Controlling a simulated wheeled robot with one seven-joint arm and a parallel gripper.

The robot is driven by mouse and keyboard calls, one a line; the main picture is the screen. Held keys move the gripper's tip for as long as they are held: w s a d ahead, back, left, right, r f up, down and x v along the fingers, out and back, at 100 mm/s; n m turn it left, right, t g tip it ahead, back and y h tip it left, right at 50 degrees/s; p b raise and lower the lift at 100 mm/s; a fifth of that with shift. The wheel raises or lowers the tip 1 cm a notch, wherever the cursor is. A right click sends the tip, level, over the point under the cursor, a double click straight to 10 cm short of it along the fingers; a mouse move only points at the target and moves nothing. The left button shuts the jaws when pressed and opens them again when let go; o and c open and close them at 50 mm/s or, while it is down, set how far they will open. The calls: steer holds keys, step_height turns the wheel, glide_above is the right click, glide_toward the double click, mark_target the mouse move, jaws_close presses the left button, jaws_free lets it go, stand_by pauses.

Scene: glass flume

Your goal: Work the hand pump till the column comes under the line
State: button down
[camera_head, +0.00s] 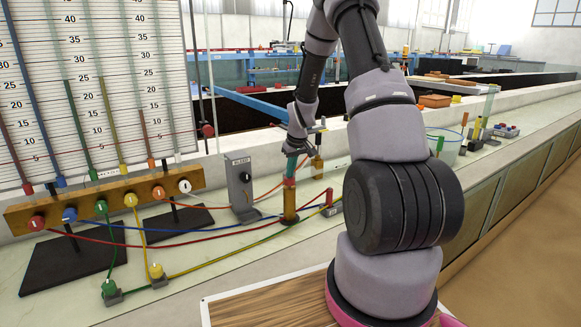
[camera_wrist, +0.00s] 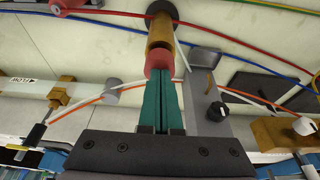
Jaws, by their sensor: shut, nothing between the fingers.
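The hand pump appears to be the upright brass cylinder (camera_head: 289,204) with a red cap, standing on the bench; the wrist view shows its brass body (camera_wrist: 160,32) and red cap (camera_wrist: 158,62). My gripper (camera_head: 291,168) points down over it. In the wrist view its teal fingers (camera_wrist: 160,82) are shut together, empty, with their tips at the red cap; I cannot tell whether they press on it. The gauge board (camera_head: 110,75) at left carries several coloured columns of different heights on a numbered scale. I cannot make out which column or line is meant.
A brass manifold (camera_head: 85,209) with several coloured knobs stands below the board. A grey box with a black dial (camera_head: 241,188) stands left of the pump. Green (camera_head: 109,286) and yellow (camera_head: 155,271) knobs and coloured tubes lie in front. A clear beaker (camera_head: 444,147) stands right.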

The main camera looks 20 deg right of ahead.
steer(key=shift+s+f, duration=0.1)
steer(key=shift+f, duration=0.05)
steer(key=shift+r, duration=0.25)
steer(key=w+v, duration=0.1)
steer(key=v, duration=1.2)
steer(key=shift+r, duration=0.5)
steer(key=shift+w+a, duration=0.1)
stand_by(2.1)
